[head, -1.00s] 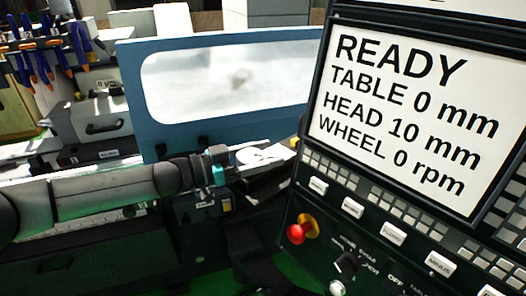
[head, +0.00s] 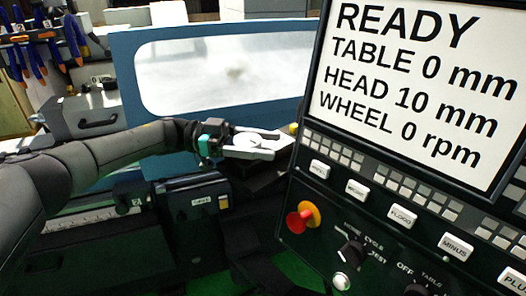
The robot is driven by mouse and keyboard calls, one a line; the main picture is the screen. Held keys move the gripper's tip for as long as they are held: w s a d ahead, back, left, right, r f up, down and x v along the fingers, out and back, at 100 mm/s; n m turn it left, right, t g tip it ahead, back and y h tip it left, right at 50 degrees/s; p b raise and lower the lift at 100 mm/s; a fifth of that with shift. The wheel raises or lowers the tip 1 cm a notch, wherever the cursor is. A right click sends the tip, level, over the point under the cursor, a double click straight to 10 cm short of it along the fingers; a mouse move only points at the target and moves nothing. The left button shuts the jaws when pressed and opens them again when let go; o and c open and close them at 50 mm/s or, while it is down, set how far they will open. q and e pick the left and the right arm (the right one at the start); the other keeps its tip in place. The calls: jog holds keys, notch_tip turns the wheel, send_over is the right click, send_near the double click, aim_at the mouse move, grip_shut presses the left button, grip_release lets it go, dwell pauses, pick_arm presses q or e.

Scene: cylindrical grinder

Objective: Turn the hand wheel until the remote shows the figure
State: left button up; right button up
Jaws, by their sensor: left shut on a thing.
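The screen (head: 415,85) on the right reads READY, TABLE 0 mm, HEAD 10 mm, WHEEL 0 rpm. My left gripper (head: 275,145) is in front of the lower edge of the machine's blue door, left of the control panel. Its two pale fingers point right. A pale round thing (head: 247,141) lies between them, and the gripper is shut on it. I cannot tell for sure whether this is the hand wheel, as the fingers and wrist hide much of it. No other hand wheel shows clearly. My right gripper is out of view.
The control panel fills the right side, with a red stop button (head: 299,221), white keys (head: 403,217) and knobs. The blue door (head: 215,95) with its window stands behind my gripper. Dark machine housing (head: 195,200) lies below. Tools hang at the upper left.

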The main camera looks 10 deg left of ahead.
pick_arm(q)
jog(key=shift+s+g, duration=0.1)
jog(key=shift+g, duration=0.2)
jog(key=o, duration=1.3)
jog(key=shift+r, duration=0.1)
